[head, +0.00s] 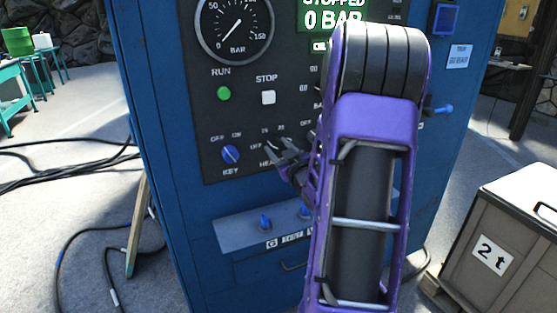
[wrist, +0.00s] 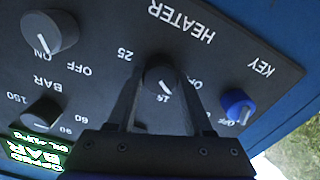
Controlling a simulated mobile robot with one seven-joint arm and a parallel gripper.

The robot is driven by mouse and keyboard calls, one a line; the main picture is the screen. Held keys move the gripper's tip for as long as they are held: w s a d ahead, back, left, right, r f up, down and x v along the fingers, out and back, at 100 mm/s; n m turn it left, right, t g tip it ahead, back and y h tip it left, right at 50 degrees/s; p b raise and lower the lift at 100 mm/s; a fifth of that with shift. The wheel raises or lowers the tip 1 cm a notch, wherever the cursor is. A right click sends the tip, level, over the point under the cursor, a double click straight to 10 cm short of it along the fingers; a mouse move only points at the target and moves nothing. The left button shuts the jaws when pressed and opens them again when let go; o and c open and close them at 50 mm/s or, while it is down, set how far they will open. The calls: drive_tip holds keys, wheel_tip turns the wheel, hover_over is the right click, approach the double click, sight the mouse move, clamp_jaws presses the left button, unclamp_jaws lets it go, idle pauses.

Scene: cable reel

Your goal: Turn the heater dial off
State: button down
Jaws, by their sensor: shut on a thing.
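The heater dial (wrist: 160,78) is a dark grey round knob on the black panel, under the upside-down HEATER label in the wrist view. Its white pointer line slants toward the mark that reads as 15; the 25 and OFF marks lie to either side. My gripper (wrist: 161,86) has one finger on each side of the dial and is shut on it. In the head view my gripper (head: 280,150) reaches the panel at the heater marks, and its fingers and my purple arm hide the dial.
The blue key switch (head: 230,154) is close beside the heater dial. The green RUN button (head: 223,93) and white STOP button (head: 268,97) sit above. A grey ledge with blue valves (head: 265,222) juts out below. A crate (head: 505,240) stands at right; cables (head: 70,160) lie at left.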

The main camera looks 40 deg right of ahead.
drive_tip(key=n, duration=0.2)
drive_tip(key=shift+w+a+n, duration=0.1)
drive_tip(key=shift+n, duration=2.1)
drive_tip(key=shift+c, duration=1.5)
unclamp_jaws()
